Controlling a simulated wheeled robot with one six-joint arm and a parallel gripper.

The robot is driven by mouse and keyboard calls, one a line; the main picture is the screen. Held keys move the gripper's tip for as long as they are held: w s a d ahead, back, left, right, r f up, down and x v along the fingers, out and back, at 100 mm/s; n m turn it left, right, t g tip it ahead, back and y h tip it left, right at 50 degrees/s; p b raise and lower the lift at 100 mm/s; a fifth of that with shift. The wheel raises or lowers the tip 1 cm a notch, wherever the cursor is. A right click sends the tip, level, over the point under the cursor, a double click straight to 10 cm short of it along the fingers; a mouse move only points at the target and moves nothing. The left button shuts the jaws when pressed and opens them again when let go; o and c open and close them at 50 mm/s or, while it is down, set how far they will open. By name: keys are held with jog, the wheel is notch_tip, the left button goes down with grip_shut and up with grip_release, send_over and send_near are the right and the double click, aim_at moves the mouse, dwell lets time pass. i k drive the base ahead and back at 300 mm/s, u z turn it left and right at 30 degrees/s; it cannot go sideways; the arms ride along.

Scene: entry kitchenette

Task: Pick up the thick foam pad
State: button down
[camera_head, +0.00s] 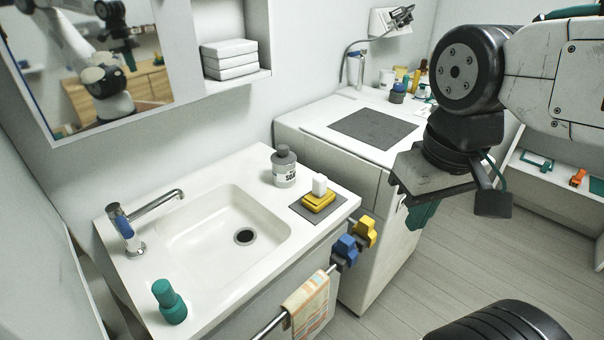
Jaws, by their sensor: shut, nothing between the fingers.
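A thick yellow pad (317,203) lies on a thin dark grey mat (300,210) at the right front corner of the sink counter. It looks like the foam pad, though its material is hard to tell. A small white block (319,184) stands on or against it. My gripper (421,214) is at the right, pointing down, in front of the white appliance and apart from the yellow pad. It looks shut and empty; its fingers are partly hidden by its dark body.
A grey-capped bottle (285,168) stands behind the pad. The faucet (145,215) and teal bottle (170,303) are left of the basin (215,235). Blue (346,250) and yellow (365,232) items and a towel (308,305) are at the counter front. Floor (450,265) shows at right.

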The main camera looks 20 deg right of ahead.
aim_at(320, 196)
jog(key=k, duration=0.55)
jog(key=z, duration=0.8)
jog(key=i, duration=1.15)
jog(key=u, duration=0.6)
